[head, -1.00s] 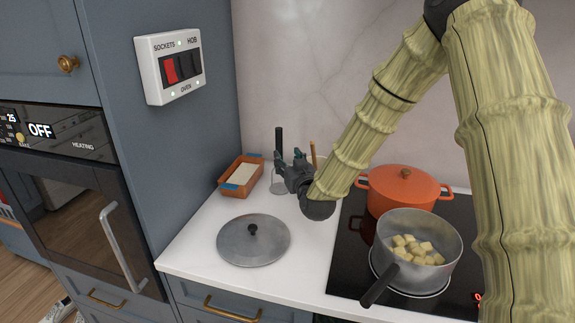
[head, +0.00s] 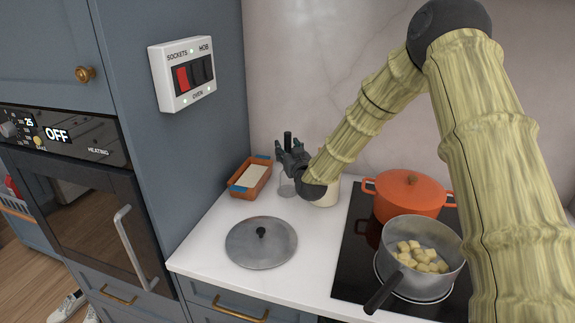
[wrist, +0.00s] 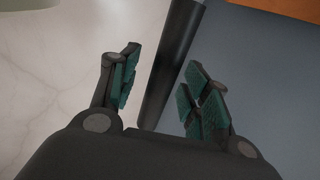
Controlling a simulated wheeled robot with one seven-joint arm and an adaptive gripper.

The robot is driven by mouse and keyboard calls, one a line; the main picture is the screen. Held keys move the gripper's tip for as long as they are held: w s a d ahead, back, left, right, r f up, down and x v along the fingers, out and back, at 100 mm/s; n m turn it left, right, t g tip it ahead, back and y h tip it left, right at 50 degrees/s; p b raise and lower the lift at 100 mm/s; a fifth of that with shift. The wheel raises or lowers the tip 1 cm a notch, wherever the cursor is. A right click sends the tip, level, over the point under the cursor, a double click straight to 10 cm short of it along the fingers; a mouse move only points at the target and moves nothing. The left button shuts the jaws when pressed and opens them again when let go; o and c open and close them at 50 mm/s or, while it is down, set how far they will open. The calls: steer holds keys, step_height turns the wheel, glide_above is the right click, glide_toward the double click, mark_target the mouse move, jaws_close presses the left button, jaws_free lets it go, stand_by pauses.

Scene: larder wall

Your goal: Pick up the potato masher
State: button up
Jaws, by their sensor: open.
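The potato masher's dark upright handle (head: 288,139) rises at the back of the worktop, behind my gripper. In the wrist view the dark handle (wrist: 172,65) runs between my gripper's two fingers. My gripper (head: 290,155) is open around the handle, with green pads on either side; they look apart from it. In the wrist view my gripper (wrist: 160,95) shows a gap on both sides of the handle. The masher's lower part seems to be the pale wire shape (head: 285,185) below my gripper, partly hidden.
A terracotta dish (head: 249,178) with a pale block stands left of my gripper. A cream pot (head: 326,193) is close on its right. A grey lid (head: 261,242) lies in front. An orange casserole (head: 408,195) and a saucepan (head: 420,256) with potato pieces stand on the hob.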

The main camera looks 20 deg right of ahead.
jaws_close()
steer(key=shift+r, duration=0.1)
stand_by(0.3)
